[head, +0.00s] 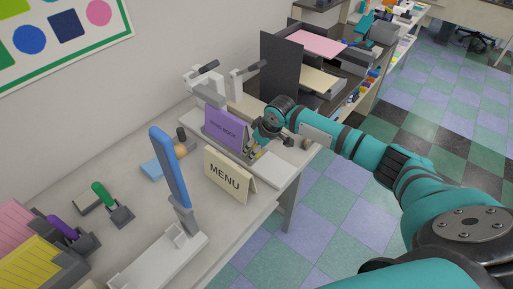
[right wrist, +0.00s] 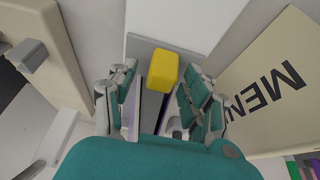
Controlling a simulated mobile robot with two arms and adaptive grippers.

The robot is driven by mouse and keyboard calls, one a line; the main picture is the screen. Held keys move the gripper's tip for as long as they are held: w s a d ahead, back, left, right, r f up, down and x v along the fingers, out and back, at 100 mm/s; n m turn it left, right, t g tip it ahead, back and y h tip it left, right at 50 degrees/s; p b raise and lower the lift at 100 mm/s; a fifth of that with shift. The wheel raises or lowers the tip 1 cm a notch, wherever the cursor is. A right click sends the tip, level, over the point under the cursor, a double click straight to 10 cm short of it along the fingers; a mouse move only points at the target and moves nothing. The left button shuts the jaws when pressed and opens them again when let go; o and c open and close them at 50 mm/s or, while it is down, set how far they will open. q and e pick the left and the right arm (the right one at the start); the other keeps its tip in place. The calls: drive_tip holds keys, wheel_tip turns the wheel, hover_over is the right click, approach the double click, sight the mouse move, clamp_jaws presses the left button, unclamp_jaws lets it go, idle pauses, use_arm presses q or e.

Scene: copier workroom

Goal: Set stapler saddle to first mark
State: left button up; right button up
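A pale double-headed device (head: 236,88), apparently the stapler, stands near the wall with two dark-tipped levers. A purple booklet (head: 224,130) with lettering stands in front of it. My right gripper (head: 250,148) is low at the booklet's right end. In the right wrist view, its fingers (right wrist: 161,103) are apart, either side of a small yellow block (right wrist: 162,70) on a grey strip. The block lies just beyond the fingertips; contact is unclear. Purple edges show between the fingers. The saddle's marks cannot be made out. My left gripper is not in view.
A cream MENU card (head: 228,175) stands close in front, also at right in the right wrist view (right wrist: 274,88). A blue-armed white device (head: 170,170) stands nearer. Small staplers (head: 113,205) and paper stacks lie at left. A dark shelf (head: 300,70) stands beyond.

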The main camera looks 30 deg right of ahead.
drive_tip(key=v, duration=1.2)
idle(0.3)
drive_tip(key=shift+s+f, duration=0.1)
